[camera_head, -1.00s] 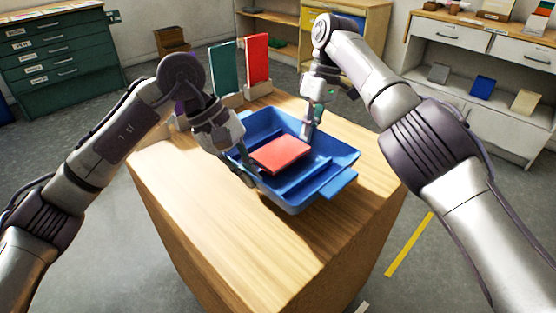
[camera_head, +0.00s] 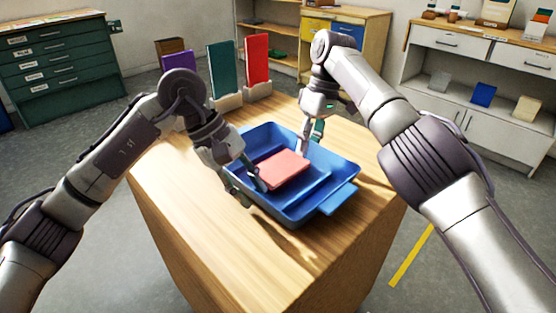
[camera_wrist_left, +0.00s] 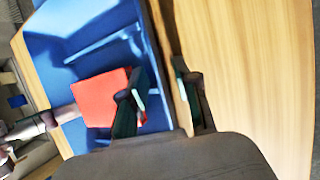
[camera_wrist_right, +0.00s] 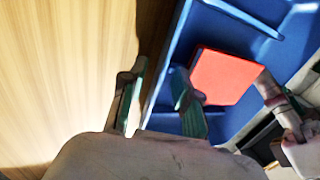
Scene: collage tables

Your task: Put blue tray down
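The blue tray (camera_head: 338,203) sits level on the wooden table, with a flat red block (camera_head: 281,169) inside. My left gripper (camera_head: 254,184) is at the tray's left wall, its fingers spread. The left wrist view shows one finger inside the tray (camera_wrist_left: 45,52) and one outside, with gaps beside the wall. My right gripper (camera_head: 311,139) is at the far right wall. The right wrist view shows its fingers apart, one on each side of the tray wall (camera_wrist_right: 160,88). The tray's underside is hidden.
The wooden table (camera_head: 230,255) is bare at the front. Behind the tray stand a green panel (camera_head: 222,69), a red panel (camera_head: 257,60) and a purple panel (camera_head: 175,58) in holders. Cabinets and shelves line the room behind.

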